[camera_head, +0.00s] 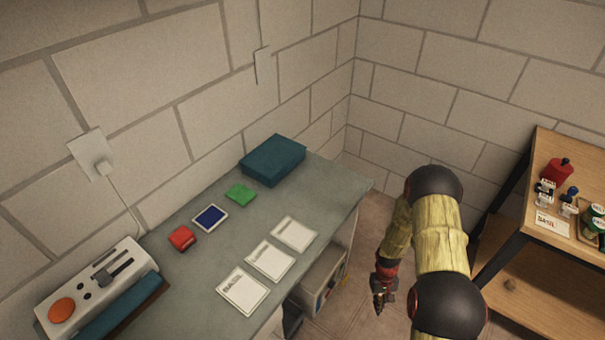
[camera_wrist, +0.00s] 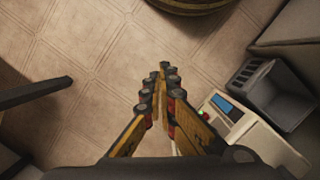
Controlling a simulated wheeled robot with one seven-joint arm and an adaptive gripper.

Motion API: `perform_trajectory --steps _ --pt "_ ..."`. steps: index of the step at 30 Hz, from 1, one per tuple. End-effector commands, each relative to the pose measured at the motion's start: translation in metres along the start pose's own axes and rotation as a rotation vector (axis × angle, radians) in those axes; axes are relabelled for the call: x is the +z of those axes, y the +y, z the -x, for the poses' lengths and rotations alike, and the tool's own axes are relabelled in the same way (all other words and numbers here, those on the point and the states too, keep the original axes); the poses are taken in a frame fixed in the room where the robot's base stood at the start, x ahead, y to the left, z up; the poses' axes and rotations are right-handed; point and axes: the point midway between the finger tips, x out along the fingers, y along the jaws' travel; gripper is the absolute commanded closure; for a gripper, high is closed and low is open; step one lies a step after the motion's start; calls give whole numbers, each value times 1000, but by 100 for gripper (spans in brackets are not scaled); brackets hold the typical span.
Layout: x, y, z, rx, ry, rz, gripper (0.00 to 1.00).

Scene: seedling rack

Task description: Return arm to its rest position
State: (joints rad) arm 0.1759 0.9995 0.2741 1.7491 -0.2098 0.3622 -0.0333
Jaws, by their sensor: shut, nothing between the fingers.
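My arm (camera_head: 440,240) hangs in the gap between the grey table and the wooden rack in the head view, with its yellow upper link bent downward. My gripper (camera_head: 379,308) points down over the floor, right of the table and apart from it. In the wrist view my gripper (camera_wrist: 158,90) shows its yellow fingers drawn together at the tips. It is shut and holds nothing. Part of the forearm is hidden behind the nearer arm links.
The grey table (camera_head: 190,262) carries cards, a red block (camera_head: 182,238), a green piece (camera_head: 240,194) and a teal box (camera_head: 273,160). The wooden rack (camera_head: 560,150) with bottles stands right. In the wrist view, a white device (camera_wrist: 250,130) stands near the fingers; floor tiles (camera_wrist: 100,60) are clear.

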Motion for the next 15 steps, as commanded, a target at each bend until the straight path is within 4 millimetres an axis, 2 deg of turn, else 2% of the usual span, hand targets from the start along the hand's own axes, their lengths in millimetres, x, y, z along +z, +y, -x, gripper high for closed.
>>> perform_trajectory --steps 1,3,9,15 --pt "4 0 32 3 0 -11 100" --pt "12 -1 69 6 -7 -25 100" --pt "43 -9 167 7 -14 -62 100" --pt "83 -21 254 4 1 -91 100"
